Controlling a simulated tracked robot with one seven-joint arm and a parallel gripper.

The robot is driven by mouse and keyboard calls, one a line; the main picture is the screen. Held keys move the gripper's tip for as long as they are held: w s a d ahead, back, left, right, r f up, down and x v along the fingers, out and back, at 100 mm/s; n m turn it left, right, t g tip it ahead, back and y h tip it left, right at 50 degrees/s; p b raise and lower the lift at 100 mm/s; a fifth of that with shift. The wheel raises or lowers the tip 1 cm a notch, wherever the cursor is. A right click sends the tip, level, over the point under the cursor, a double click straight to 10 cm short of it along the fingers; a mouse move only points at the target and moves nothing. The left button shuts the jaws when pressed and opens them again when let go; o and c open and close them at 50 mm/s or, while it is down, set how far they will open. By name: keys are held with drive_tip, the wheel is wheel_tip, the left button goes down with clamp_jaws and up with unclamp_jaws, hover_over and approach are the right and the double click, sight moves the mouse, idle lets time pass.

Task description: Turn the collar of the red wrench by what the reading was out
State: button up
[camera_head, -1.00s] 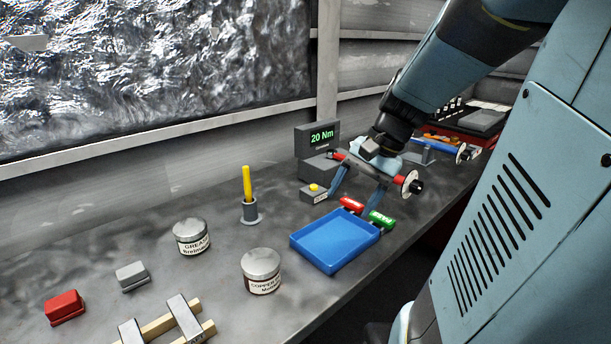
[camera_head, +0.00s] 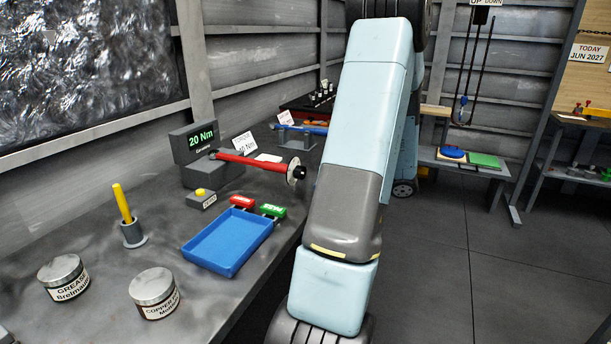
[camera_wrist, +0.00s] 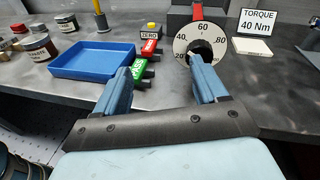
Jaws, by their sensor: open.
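The red wrench (camera_head: 252,161) lies across the tester with its handle end toward the aisle. Its dial collar (camera_head: 295,171) is at that near end. In the wrist view the collar's white dial (camera_wrist: 181,44) faces me, with 60 at the top, 40 and 20 down the left and 80 at right. The tester's display (camera_head: 201,139) reads 20 Nm. My gripper (camera_wrist: 158,66) is open and empty. Its right finger overlaps the dial's lower part in view; I cannot tell if it touches. The head view does not show the fingers.
A card (camera_wrist: 258,24) reads TORQUE 40 Nm. A blue tray (camera_head: 228,241), red and green tags (camera_head: 273,211), a ZERO button block (camera_head: 201,199) and tins (camera_head: 154,292) stand on the bench. A blue wrench (camera_head: 305,128) lies behind. The aisle floor at right is clear.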

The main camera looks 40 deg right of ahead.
sight(304, 174)
drive_tip(key=s+d+f+m+t+h, duration=0.2)
drive_tip(key=s+d+f+m+t, duration=0.15)
drive_tip(key=d, duration=0.25)
drive_tip(key=shift+g, duration=0.45)
drive_tip(key=x, duration=1.4)
drive_tip(key=shift+w+d+r, duration=0.1)
drive_tip(key=shift+d+r, duration=0.15)
drive_tip(key=shift+r, duration=0.05)
drive_tip(key=c, duration=1.1)
